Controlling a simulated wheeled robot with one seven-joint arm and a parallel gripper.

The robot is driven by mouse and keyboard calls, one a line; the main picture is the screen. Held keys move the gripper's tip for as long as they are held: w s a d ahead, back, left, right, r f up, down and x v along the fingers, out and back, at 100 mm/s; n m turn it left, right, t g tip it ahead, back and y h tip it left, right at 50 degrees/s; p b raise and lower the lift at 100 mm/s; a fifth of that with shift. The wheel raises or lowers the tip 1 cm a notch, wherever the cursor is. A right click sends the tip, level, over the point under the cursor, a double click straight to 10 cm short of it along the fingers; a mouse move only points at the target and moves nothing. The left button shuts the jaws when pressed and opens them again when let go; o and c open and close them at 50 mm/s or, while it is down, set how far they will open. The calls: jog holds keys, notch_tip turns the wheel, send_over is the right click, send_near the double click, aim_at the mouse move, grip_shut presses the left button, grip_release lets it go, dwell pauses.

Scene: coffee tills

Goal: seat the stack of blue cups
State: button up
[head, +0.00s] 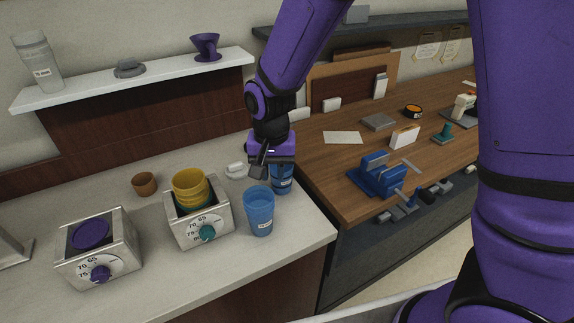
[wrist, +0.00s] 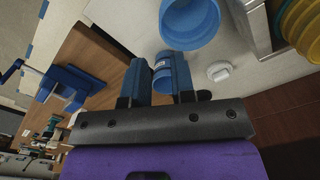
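One blue cup (head: 259,212) stands upright on the pale counter, its open rim showing in the wrist view (wrist: 190,24). A second blue cup or stack (head: 283,182) stands behind and right of it, near the wooden worktop. My gripper (head: 262,172) is right at this second one and hides its upper part. In the wrist view, my two fingers (wrist: 160,82) are apart, with banded blue (wrist: 162,72) showing in the gap between them. I cannot tell whether they touch it, or how many cups are nested there.
A steel dial box (head: 190,232) holds stacked yellow cups (head: 189,182) with teal below. Another box (head: 120,262) has a purple top inside. A small brown cup (head: 144,183) and a white object (head: 236,170) stand behind. A blue device (head: 380,178) is on the wooden worktop.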

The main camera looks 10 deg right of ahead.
aim_at(274, 195)
jog(key=shift+d+f, duration=0.1)
jog(key=shift+f, duration=0.5)
notch_tip(274, 195, down, 6)
jog(key=shift+f, duration=0.45)
jog(key=shift+c, duration=0.5)
grip_shut()
